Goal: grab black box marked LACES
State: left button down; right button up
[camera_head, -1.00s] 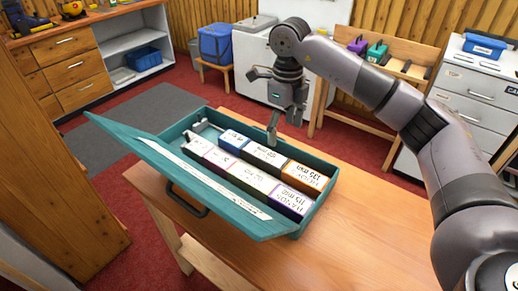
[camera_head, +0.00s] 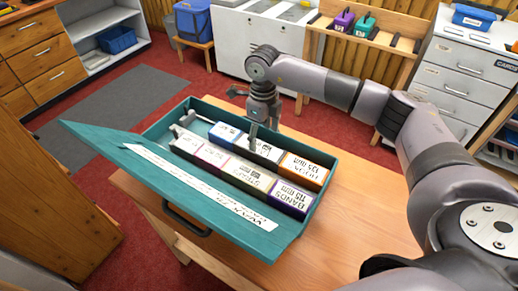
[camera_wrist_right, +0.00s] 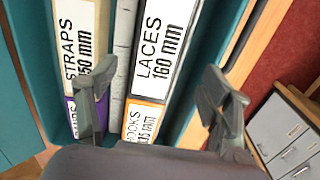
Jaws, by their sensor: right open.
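The black box marked LACES (camera_head: 265,152) lies in the back row of an open teal case (camera_head: 326,182), between a blue box and an orange box. In the right wrist view the LACES box (camera_wrist_right: 163,45) shows its white label reading LACES 160 mm. My right gripper (camera_head: 254,132) points down over the case at this box, partly covering it. In the wrist view my open right gripper (camera_wrist_right: 158,100) has one finger on each side of the LACES box's line, with nothing held. My left gripper is out of view.
The orange HOOKS box (camera_wrist_right: 143,122) adjoins the LACES box. The beige STRAPS box (camera_wrist_right: 78,40) lies across a narrow grey gap, with the purple BANDS box (camera_head: 291,199) beside it. The teal lid (camera_head: 120,152) stands open at the left. The wooden table (camera_head: 340,225) is clear at right.

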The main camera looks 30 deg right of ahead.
aim_at(259, 147)
jog(key=shift+f, duration=0.55)
jog(key=shift+a+f, duration=0.1)
jog(key=shift+f, duration=0.2)
jog(key=f, duration=0.1)
jog(key=f+p, duration=0.2)
jog(key=shift+w+a+f, duration=0.2)
jog(key=shift+a+f, duration=0.05)
jog(key=shift+f, duration=0.55)
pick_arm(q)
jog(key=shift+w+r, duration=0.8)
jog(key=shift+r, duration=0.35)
pick_arm(e)
jog(key=shift+c, duration=0.5)
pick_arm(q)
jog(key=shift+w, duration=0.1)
pick_arm(e)
jog(key=c, duration=1.3)
